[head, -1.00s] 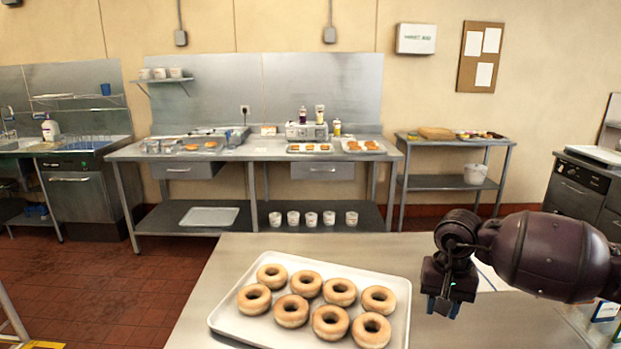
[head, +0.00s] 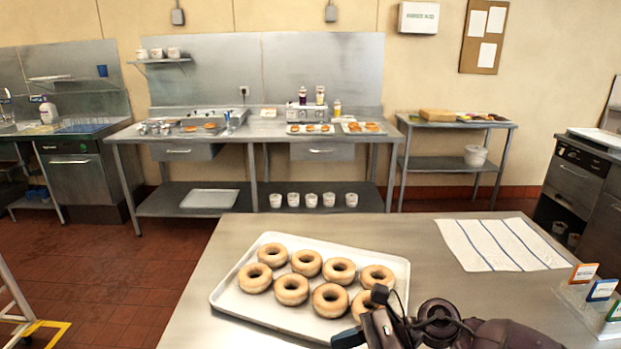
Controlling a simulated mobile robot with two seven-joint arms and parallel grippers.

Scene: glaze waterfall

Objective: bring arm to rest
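My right gripper (head: 352,337) is at the bottom edge of the head view, low by the front right corner of the doughnut tray. The dark arm comes in from the lower right. The fingers are partly cut off by the frame, so I cannot tell whether they are open or shut. The white tray (head: 228,294) lies on the steel table (head: 420,240) with several plain ring doughnuts (head: 292,289) in rows. The gripper and wrist hide part of the front right doughnut and the tray's corner. My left gripper is not in view.
A white cloth with blue stripes (head: 500,245) lies flat on the table at right. A clear holder with coloured cards (head: 602,291) stands at the right edge. The tabletop between tray and cloth is clear. A long steel counter (head: 260,130) stands along the back wall.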

